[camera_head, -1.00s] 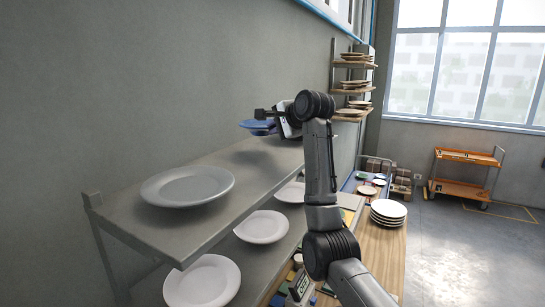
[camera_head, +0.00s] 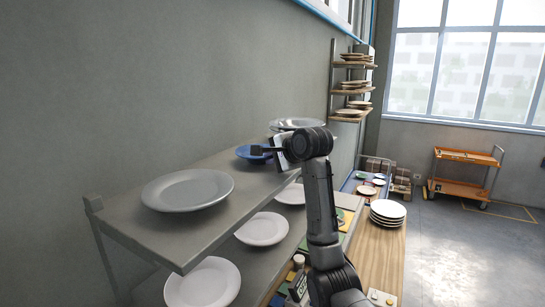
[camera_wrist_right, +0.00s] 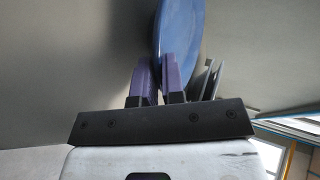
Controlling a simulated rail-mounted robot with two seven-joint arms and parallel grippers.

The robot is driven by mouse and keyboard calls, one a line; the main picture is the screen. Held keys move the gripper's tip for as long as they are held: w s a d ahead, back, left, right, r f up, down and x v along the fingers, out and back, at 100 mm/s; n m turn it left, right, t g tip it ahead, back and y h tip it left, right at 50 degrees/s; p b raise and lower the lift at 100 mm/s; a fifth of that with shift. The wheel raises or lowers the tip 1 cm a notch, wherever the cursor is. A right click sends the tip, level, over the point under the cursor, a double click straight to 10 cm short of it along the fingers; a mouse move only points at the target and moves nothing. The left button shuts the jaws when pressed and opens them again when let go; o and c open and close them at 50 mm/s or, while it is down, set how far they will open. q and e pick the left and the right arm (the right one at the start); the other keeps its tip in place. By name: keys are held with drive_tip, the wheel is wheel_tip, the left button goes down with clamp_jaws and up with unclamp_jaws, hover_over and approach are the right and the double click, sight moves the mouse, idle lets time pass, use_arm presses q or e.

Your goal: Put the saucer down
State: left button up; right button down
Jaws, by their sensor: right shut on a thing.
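The blue saucer (camera_head: 248,153) is at the far part of the upper grey shelf (camera_head: 165,232), level or nearly so. It is low over the shelf surface; I cannot tell whether it touches. My right gripper (camera_head: 266,150) is shut on the saucer's right edge. In the right wrist view, the saucer (camera_wrist_right: 182,38) shows as a blue disc, with the gripper fingers (camera_wrist_right: 160,80) at its lower rim. My left gripper is not in view.
A grey plate (camera_head: 188,189) lies on the shelf's near end, with bare shelf between it and the saucer. A silvery plate (camera_head: 297,124) is behind the gripper. White plates (camera_head: 262,229) lie on the lower shelf. A plate stack (camera_head: 387,211) stands on the wooden table.

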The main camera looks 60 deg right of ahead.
drive_tip(key=shift+f, duration=0.1)
drive_tip(key=c, duration=1.5)
unclamp_jaws()
drive_tip(key=shift+s, duration=0.2)
drive_tip(key=b+v, duration=0.2)
drive_tip(key=v, duration=0.9)
drive_tip(key=shift+s+r, duration=0.2)
drive_tip(key=shift+r, duration=0.15)
drive_tip(key=shift+a, duration=0.1)
